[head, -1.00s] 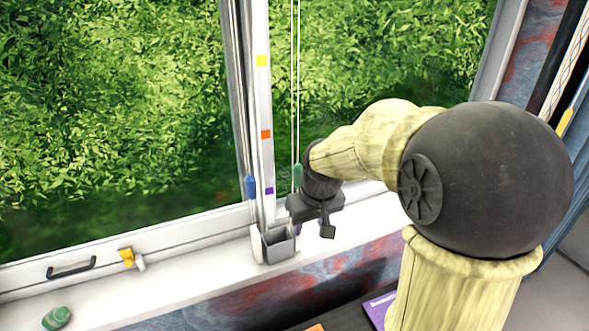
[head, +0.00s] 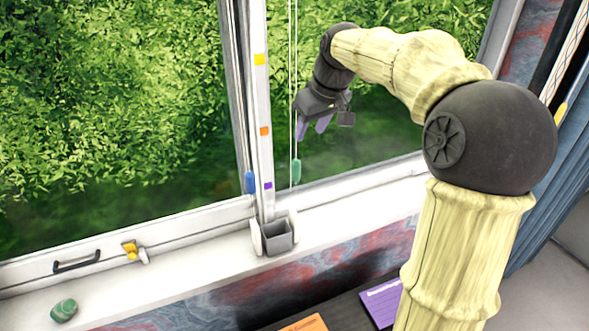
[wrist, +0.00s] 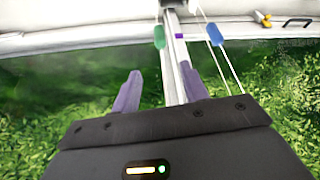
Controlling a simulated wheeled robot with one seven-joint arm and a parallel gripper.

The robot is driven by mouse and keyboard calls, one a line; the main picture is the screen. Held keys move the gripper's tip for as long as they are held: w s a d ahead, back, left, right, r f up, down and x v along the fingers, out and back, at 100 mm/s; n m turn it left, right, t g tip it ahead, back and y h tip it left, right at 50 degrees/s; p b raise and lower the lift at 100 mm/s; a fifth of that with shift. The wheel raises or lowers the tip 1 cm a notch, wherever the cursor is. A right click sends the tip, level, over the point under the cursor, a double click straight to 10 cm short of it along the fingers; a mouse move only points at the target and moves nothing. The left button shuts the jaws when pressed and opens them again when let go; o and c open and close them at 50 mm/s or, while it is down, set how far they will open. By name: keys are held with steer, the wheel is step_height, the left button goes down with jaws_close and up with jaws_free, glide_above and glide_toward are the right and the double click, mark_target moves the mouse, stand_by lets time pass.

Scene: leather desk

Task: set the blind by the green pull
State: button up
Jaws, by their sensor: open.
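The green pull (head: 295,170) hangs on a thin cord in front of the window, right of the white upright. My gripper (head: 312,128) is above it, open and empty, with its purple fingers pointing down. In the wrist view the green pull (wrist: 159,36) is beyond the fingertips of my gripper (wrist: 160,82), apart from them. The blue pull (head: 250,182) hangs left of the upright and also shows in the wrist view (wrist: 215,34). The upright bears a yellow mark (head: 260,59), an orange mark (head: 265,131) and a purple mark (head: 268,186). No blind fabric is visible.
A small grey holder (head: 277,236) stands on the white sill at the upright's foot. A yellow latch (head: 130,250), a black handle (head: 76,262) and a green stone (head: 63,310) are to the left. A purple booklet (head: 382,301) lies below the sill.

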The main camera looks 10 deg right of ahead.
mark_target(295, 169)
steer(key=p+x, duration=0.2)
steer(key=x, duration=1.5)
steer(key=shift+w, duration=0.1)
jaws_close()
